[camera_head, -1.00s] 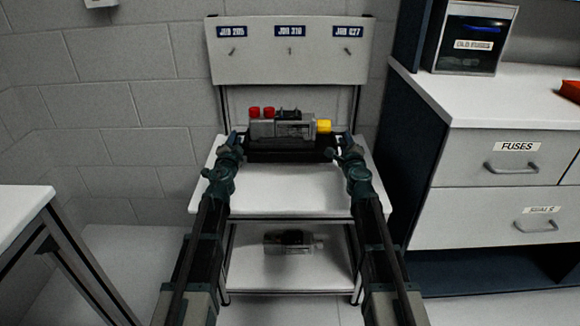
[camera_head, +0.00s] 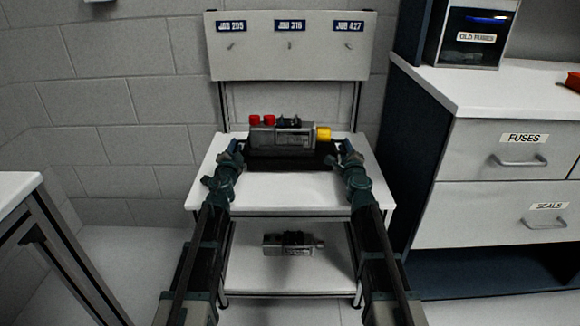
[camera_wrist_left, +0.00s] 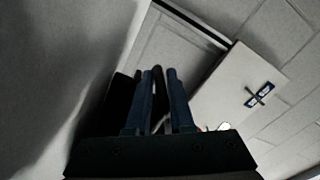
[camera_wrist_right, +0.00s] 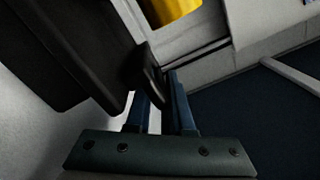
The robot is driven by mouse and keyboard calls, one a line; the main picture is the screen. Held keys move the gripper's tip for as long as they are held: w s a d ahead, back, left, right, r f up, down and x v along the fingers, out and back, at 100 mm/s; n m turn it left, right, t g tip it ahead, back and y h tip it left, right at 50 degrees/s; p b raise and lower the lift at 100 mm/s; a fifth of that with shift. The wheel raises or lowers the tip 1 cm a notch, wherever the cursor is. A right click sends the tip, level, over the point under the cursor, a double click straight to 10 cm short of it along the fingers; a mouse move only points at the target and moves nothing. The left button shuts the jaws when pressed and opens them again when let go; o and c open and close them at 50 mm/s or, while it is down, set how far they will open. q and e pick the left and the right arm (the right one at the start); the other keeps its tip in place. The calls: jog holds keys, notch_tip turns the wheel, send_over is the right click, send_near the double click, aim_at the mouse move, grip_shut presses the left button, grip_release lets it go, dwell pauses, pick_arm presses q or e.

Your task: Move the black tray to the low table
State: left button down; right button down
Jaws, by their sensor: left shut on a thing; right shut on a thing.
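The black tray (camera_head: 290,163) is at the back of the white bench top (camera_head: 288,190) in the head view. It carries a grey motor-like unit (camera_head: 283,138) with two red caps and a yellow end. My left gripper (camera_head: 237,148) is shut on the tray's left side, and my right gripper (camera_head: 338,149) is shut on its right side. Dark tray handle parts show between the fingers in the left wrist view (camera_wrist_left: 158,88) and right wrist view (camera_wrist_right: 150,75). I cannot tell whether the tray rests on the bench or hangs just above it.
A second grey unit (camera_head: 292,243) lies on the bench's lower shelf (camera_head: 285,275). A panel with job labels (camera_head: 289,55) stands behind. A white table (camera_head: 18,190) is at left. A cabinet with drawers (camera_head: 520,190) stands close on the right. Bare bench top lies before the tray.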

pick_arm(q)
jog(key=c, duration=0.8)
grip_release()
jog(key=shift+d, duration=0.2)
pick_arm(e)
jog(key=c, duration=0.8)
grip_release()
jog(key=shift+a, duration=0.2)
pick_arm(q)
jog(key=o, duration=0.4)
jog(key=shift+o, duration=0.2)
jog(key=shift+s, duration=0.1)
pick_arm(e)
jog(key=shift+d, duration=0.1)
pick_arm(q)
jog(key=s, duration=1.2)
jog(key=shift+a, duration=0.1)
pick_arm(e)
jog(key=o, duration=0.5)
jog(key=shift+s, duration=0.1)
jog(key=shift+c, duration=0.2)
